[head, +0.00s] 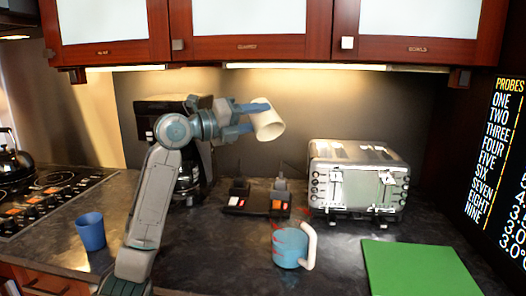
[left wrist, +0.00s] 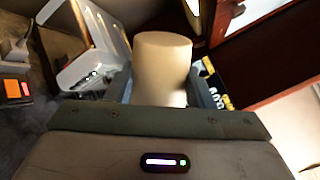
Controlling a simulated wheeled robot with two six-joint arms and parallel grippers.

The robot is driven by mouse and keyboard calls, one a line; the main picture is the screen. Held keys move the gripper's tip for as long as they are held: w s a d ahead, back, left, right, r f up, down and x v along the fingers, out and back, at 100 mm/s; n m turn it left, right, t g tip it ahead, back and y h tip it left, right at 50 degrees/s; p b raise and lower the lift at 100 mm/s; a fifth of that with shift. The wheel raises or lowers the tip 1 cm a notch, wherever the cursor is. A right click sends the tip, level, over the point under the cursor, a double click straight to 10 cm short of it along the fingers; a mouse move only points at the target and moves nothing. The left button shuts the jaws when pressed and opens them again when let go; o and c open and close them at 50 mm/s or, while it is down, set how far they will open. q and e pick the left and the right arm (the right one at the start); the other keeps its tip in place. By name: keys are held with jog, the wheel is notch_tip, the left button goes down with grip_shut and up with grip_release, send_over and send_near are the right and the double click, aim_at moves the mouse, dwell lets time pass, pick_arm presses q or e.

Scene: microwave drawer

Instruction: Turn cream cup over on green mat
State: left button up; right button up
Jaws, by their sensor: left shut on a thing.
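The cream cup (head: 267,124) is in the air above the counter, tilted, held by my left gripper (head: 252,113). In the left wrist view the cream cup (left wrist: 162,62) stands between the two fingers of my left gripper (left wrist: 160,88), which is shut on it. Its far end in that view looks closed and rounded. The green mat (head: 420,268) lies flat on the counter at the front right, bare, to the right of and below the gripper. My right gripper is not in view.
A toaster (head: 358,180) stands at the back right. A blue mug (head: 289,247) with a pale handle stands left of the mat. A blue cup (head: 90,231) is at the left near the stove (head: 45,190). A black tray (head: 258,205) with small items lies mid-counter. Cabinets (head: 250,30) hang above.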

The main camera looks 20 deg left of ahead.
pick_arm(q)
jog(key=shift+a, duration=0.15)
jog(key=n+p, duration=0.1)
jog(key=n, duration=0.1)
jog(key=n+p, duration=0.2)
jog(key=shift+s+r, duration=0.1)
jog(key=shift+r, duration=0.1)
jog(key=shift+f+n+p, duration=0.1)
jog(key=shift+n+p, duration=0.35)
jog(key=shift+n, duration=0.55)
jog(key=shift+f, duration=0.15)
